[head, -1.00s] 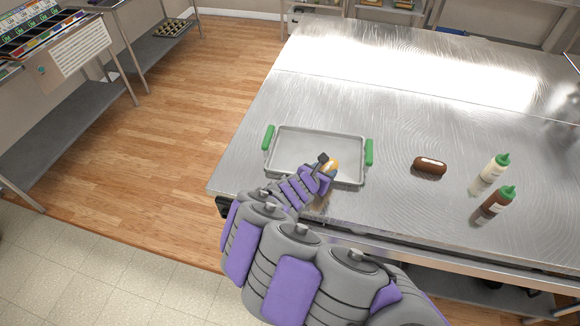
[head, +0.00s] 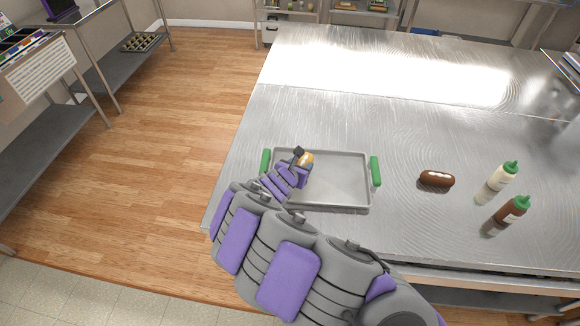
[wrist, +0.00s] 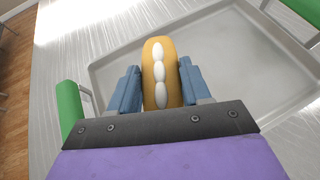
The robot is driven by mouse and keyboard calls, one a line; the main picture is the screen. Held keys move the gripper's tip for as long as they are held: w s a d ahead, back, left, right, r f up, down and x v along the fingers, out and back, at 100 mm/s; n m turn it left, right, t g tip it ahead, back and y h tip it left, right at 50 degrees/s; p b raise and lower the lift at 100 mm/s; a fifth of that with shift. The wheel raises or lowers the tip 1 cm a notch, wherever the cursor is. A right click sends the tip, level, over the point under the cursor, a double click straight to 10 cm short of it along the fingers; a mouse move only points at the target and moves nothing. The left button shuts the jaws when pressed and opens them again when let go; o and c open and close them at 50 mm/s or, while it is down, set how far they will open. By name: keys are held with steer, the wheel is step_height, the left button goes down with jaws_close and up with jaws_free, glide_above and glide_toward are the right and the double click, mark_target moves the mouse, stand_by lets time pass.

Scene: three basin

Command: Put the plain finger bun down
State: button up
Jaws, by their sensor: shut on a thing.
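The plain finger bun (wrist: 159,73) is golden tan with a row of three white blobs along its top. My gripper (wrist: 160,84) is shut on it, with one blue-grey finger on each side. In the head view the bun (head: 306,158) and my gripper (head: 299,164) are over the left part of a grey metal tray (head: 345,188) with green handles. The bun's underside is hidden, so I cannot tell whether it touches the tray.
Two green-capped bottles, one cream (head: 499,180) and one brown (head: 508,213), stand farther right. The rest of the tray looks empty.

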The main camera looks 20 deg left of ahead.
steer(key=shift+w+d+f+b, duration=0.3)
steer(key=shift+w+f+b, duration=0.1)
steer(key=shift+f+b, duration=0.2)
steer(key=a+f, duration=0.1)
steer(key=a+f+b, duration=0.1)
steer(key=f, duration=0.1)
steer(key=shift+s, duration=0.1)
steer(key=shift+a, duration=0.5)
steer(key=o, duration=0.6)
steer(key=shift+d, duration=0.1)
steer(key=o, duration=0.5)
steer(key=shift+d+r, duration=0.25)
steer(key=shift+d, duration=0.45)
steer(key=shift+c, duration=0.2)
steer(key=shift+s+a, duration=0.2)
steer(key=shift+a, duration=0.25)
steer(key=v, duration=0.3)
steer(key=p+v, duration=0.1)
steer(key=v, duration=0.2)
steer(key=p+v, duration=0.1)
steer(key=v, duration=0.3)
steer(key=shift+d+r, duration=0.1)
steer(key=shift+d, duration=0.2)
steer(key=shift+s+a+r, duration=0.25)
steer(key=shift+s+a, duration=0.15)
steer(key=shift+s, duration=0.3)
steer(key=shift+d, duration=0.1)
